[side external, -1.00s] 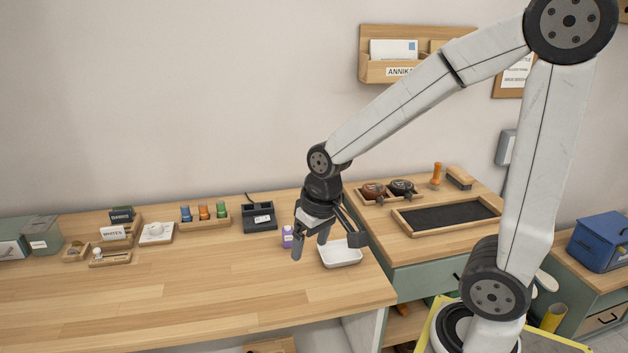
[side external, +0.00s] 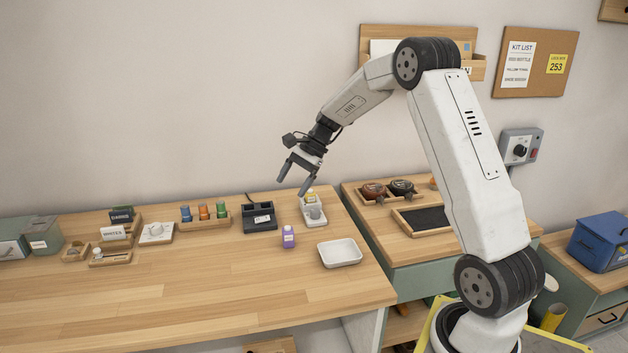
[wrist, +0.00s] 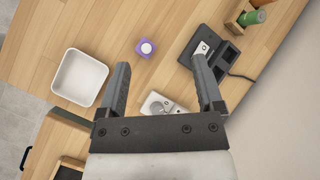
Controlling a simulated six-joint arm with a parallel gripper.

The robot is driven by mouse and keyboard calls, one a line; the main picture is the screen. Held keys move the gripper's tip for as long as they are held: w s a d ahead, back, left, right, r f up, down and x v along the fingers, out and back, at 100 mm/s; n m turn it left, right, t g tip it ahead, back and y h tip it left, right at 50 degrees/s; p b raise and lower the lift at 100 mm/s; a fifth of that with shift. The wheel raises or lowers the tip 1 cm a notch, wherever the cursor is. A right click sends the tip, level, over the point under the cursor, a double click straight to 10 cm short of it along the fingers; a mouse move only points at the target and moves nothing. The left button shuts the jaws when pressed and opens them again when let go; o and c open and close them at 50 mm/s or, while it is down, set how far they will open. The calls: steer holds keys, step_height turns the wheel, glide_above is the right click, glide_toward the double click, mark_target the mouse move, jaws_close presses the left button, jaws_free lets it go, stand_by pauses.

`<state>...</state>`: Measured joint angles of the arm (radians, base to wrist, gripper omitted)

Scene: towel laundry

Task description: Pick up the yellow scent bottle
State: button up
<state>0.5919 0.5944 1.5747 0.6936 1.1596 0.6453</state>
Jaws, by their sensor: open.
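The yellow scent bottle (side external: 311,196) stands at the back of a small white holder (side external: 306,222) near the rear edge of the wooden table. A grey piece sits in front of it in the holder. My gripper (side external: 292,187) is open and empty, raised above the table, with its fingers angled down-left and close to the bottle in the picture. In the wrist view my gripper (wrist: 160,63) has its fingers wide apart. The white holder (wrist: 156,103) shows between the finger bases, partly hidden by the gripper body. I cannot make out the yellow bottle there.
A purple bottle (side external: 288,237) and a shallow white tray (side external: 340,253) stand in front of the holder. A dark device (side external: 259,218) with a cable is to its left. A rack with several small bottles (side external: 204,217) lies farther left. The front of the table is clear.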

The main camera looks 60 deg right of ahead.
steer(key=d+f+m+t+y, duration=0.1)
steer(key=d+m+t+y, duration=0.45)
steer(key=d, duration=1.55)
steer(key=m+h, duration=0.2)
steer(key=m, duration=0.1)
glide_toward(310, 192)
steer(key=shift+w+a+f+t, duration=0.45)
steer(key=shift+w+a+f, duration=0.1)
steer(key=shift+w+a, duration=0.05)
steer(key=shift+f, duration=0.65)
steer(key=shift+x, duration=1.3)
steer(key=shift+x, duration=2.6)
steer(key=shift+w+d, duration=0.1)
steer(key=shift+d, duration=0.05)
